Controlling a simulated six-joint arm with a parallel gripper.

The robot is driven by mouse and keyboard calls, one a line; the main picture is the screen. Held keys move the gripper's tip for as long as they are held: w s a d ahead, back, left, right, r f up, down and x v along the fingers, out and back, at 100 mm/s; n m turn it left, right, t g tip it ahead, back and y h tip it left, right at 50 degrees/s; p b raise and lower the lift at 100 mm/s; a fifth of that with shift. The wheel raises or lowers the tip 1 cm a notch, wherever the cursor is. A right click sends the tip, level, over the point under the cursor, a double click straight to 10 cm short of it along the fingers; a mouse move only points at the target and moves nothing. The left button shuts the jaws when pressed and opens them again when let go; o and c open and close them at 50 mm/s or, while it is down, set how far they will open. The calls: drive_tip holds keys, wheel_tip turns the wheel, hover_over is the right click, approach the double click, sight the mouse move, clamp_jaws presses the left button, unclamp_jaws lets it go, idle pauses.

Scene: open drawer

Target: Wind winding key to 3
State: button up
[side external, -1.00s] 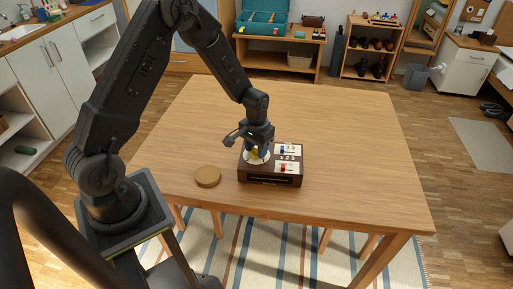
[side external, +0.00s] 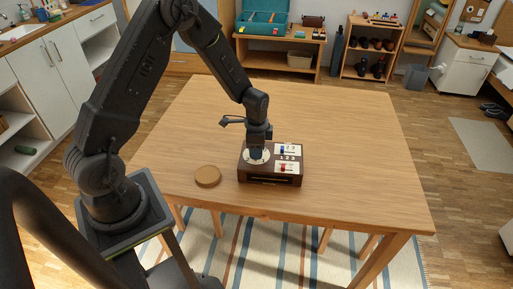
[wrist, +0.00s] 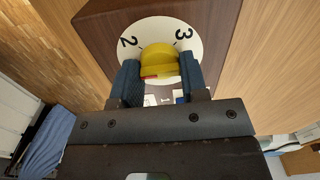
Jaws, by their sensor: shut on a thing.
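The winding key (wrist: 158,61) is a yellow knob with a red mark, at the middle of a white dial (wrist: 158,27) in the wrist view. The numbers 2 and 3 show on the dial, on either side of the key. The rest of the dial is hidden. My gripper (wrist: 160,82) is shut on the key, one blue-padded finger on each side. In the side view my gripper (side external: 257,154) is on the left part of the dark brown box (side external: 270,181) and hides the key.
Blue (side external: 282,150) and red (side external: 283,168) sliders on white plates sit on the box's right half. A round wooden disc (side external: 207,176) lies on the table left of the box. The table's right side (side external: 360,150) is clear.

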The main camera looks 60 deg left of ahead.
drive_tip(key=m, duration=0.5)
drive_tip(key=shift+m, duration=0.3)
drive_tip(key=m, duration=1.1)
drive_tip(key=shift+m, duration=0.4)
drive_tip(key=m, duration=0.5)
drive_tip(key=o, duration=0.9)
drive_tip(key=shift+r, duration=0.1)
wheel_tip(320, 180, up, 14)
drive_tip(key=shift+f, duration=0.15)
